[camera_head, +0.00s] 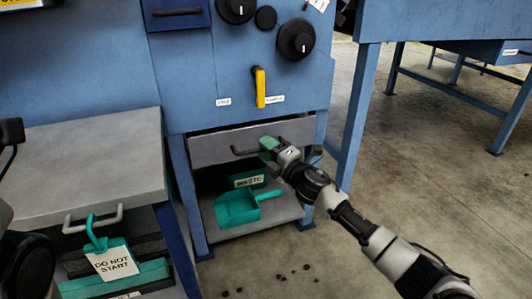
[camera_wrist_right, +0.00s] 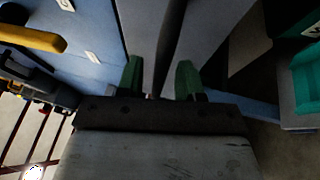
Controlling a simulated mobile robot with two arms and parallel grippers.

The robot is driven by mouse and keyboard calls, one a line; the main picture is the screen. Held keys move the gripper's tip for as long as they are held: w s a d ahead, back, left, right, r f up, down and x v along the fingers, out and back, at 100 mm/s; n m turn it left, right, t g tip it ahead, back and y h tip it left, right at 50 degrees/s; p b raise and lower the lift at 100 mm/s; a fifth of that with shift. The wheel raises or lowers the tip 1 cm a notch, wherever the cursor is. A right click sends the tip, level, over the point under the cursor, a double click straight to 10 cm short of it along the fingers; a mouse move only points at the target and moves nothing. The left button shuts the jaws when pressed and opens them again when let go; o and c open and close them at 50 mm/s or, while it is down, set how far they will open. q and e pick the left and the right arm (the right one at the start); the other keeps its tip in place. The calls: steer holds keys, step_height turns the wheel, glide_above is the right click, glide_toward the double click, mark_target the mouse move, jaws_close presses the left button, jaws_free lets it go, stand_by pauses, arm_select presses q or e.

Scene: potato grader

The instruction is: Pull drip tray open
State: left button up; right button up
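The drip tray (camera_head: 215,149) is a grey drawer front under the blue machine panel, with a dark bar handle (camera_head: 238,152). A thin dark gap shows along its top edge. My right gripper (camera_head: 270,145) is at the right part of this handle, its green fingertips against or just in front of it. In the right wrist view the two green fingers (camera_wrist_right: 160,78) stand apart on either side of a dark gap.
Below the tray, a green scoop (camera_head: 238,207) and a WASTE-labelled green bin (camera_head: 249,180) sit on a shelf (camera_head: 278,214). A yellow lever (camera_head: 260,87) hangs above. A grey-topped cabinet (camera_head: 80,160) with a DO NOT START tag (camera_head: 112,263) stands left. Floor at right is open.

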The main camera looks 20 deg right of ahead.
steer(key=shift+w+a, duration=0.1)
steer(key=shift+w, duration=0.05)
jaws_close()
stand_by(0.4)
